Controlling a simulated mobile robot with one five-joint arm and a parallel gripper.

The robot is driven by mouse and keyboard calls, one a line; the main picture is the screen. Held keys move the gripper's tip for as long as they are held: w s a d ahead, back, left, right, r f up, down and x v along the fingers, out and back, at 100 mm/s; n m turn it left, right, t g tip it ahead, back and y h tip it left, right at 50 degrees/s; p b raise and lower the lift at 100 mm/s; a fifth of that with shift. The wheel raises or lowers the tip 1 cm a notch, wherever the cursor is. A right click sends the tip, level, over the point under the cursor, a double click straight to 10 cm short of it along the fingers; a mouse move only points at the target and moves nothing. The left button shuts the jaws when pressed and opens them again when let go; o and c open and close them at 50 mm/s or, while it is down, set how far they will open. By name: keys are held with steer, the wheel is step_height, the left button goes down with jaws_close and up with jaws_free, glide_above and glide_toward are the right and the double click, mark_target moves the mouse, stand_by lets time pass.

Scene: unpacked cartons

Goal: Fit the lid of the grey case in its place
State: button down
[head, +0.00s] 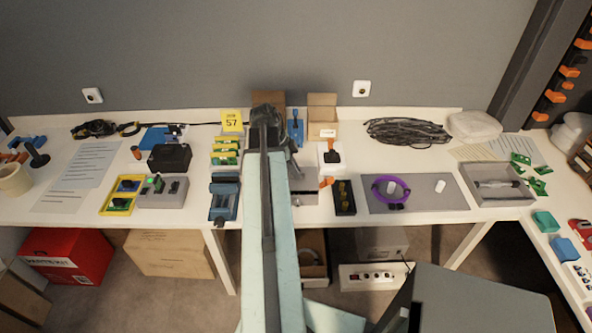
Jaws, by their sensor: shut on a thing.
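My arm runs up the middle of the head view and bends down at its far end. My gripper (291,156) shows only in part beside the arm, small and dark. It is shut on a flat grey piece that looks like the lid (303,174), just right of the arm. A grey box-like body, probably the grey case (304,197), shows directly below it in the picture. My arm hides the left part of both. I cannot tell whether the lid touches the case or is above it.
Close right are an orange-handled tool (332,152) on a white block and a black holder (344,198). A blue vise (224,196) stands left of the arm. A grey mat (440,194) and grey tray (497,190) lie further right. Small cartons (322,112) stand behind.

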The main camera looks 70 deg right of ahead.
steer(key=shift+r, duration=0.1)
stand_by(0.3)
steer(key=shift+f+b, duration=1.15)
steer(key=c, duration=1.4)
jaws_free()
steer(key=p+v, duration=0.7)
steer(key=shift+r, duration=0.3)
steer(key=shift+w+r, duration=0.15)
steer(key=shift+r, duration=0.05)
steer(key=shift+f, duration=0.15)
steer(key=shift+w+a, duration=0.1)
